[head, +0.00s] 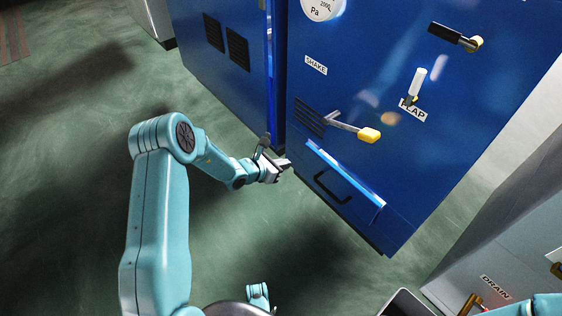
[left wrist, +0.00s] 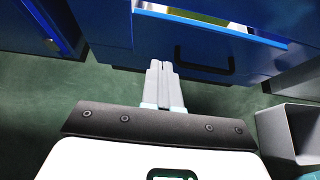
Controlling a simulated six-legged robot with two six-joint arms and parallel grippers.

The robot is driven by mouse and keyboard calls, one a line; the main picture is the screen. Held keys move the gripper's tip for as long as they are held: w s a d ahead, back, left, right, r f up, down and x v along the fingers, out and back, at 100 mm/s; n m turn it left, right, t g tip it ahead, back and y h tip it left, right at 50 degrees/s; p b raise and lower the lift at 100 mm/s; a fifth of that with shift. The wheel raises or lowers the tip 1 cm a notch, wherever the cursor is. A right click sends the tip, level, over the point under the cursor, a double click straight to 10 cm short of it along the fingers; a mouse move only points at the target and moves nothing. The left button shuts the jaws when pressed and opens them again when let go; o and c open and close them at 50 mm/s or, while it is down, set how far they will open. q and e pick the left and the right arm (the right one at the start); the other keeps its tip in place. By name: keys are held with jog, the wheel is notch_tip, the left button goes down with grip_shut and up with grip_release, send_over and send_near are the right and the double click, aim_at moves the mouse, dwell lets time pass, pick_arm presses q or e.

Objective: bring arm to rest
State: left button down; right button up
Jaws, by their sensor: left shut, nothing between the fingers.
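My left arm comes in from the left in the head view, bent at the elbow. Its gripper (head: 285,165) is near the lower left edge of the blue cabinet (head: 420,160), left of a drawer. In the left wrist view the gripper (left wrist: 162,68) is shut and empty, its two grey fingers together. The drawer (head: 345,173) is slightly open, with a black handle (head: 328,188); the handle also shows in the left wrist view (left wrist: 205,68), right of the fingertips. My right gripper is not in view.
The cabinet front carries a yellow-tipped lever (head: 368,135), a white-handled lever by the FLAP label (head: 417,80), a black handle (head: 445,33) and a gauge (head: 322,6). A grey unit labelled DRAIN (head: 495,287) stands at lower right. Green floor (head: 70,180) is clear at left.

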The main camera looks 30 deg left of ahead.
pick_arm(q)
jog(key=shift+s+a+r, duration=0.1)
jog(key=shift+s+r, duration=0.05)
jog(key=shift+s, duration=0.25)
